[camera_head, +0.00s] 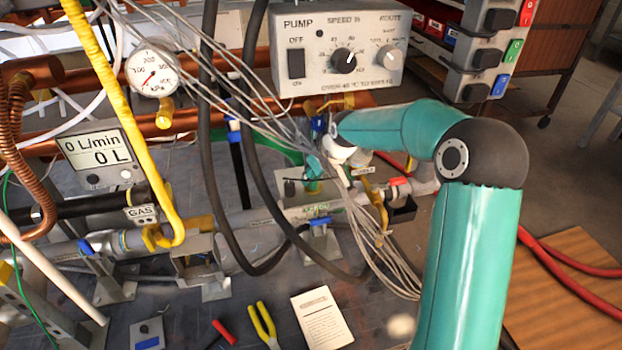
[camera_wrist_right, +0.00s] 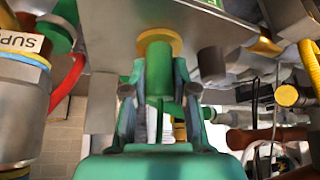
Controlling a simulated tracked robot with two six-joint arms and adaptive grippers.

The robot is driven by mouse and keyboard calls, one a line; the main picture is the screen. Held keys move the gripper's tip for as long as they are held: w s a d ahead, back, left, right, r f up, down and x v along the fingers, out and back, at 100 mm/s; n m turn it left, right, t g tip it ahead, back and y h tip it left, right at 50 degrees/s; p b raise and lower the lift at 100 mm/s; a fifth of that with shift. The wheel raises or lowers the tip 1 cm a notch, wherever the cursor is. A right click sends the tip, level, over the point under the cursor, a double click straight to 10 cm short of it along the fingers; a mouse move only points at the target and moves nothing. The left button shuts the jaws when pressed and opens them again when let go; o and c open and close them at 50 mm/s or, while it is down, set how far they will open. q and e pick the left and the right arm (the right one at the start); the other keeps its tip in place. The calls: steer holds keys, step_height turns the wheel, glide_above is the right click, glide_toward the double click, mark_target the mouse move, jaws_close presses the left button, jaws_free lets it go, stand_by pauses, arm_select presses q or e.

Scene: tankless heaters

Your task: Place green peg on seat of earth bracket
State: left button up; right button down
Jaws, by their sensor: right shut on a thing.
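My right gripper (camera_wrist_right: 162,88) is shut on the green peg (camera_wrist_right: 159,60) in the right wrist view, with a finger on either side of it. The peg's far end meets a yellow ring (camera_wrist_right: 174,41) on a grey metal face (camera_wrist_right: 215,28); I cannot tell whether they touch or how deep the peg sits. In the head view, the right arm reaches from the right to a grey metal bracket (camera_head: 291,213) with a green label, which looks like the earth bracket. A green piece shows just above it; cables and the arm partly hide the fingers. My left gripper is out of view.
Thin grey cables (camera_head: 372,252) and thick black hoses (camera_head: 211,150) hang close around the bracket. A yellow pipe (camera_head: 113,95), gauge (camera_head: 153,70) and pump box (camera_head: 340,50) surround it. Yellow-handled pliers (camera_head: 263,325) and a paper card (camera_head: 322,318) lie in front.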

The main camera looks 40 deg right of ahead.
steer(key=c, duration=0.9)
jaws_free()
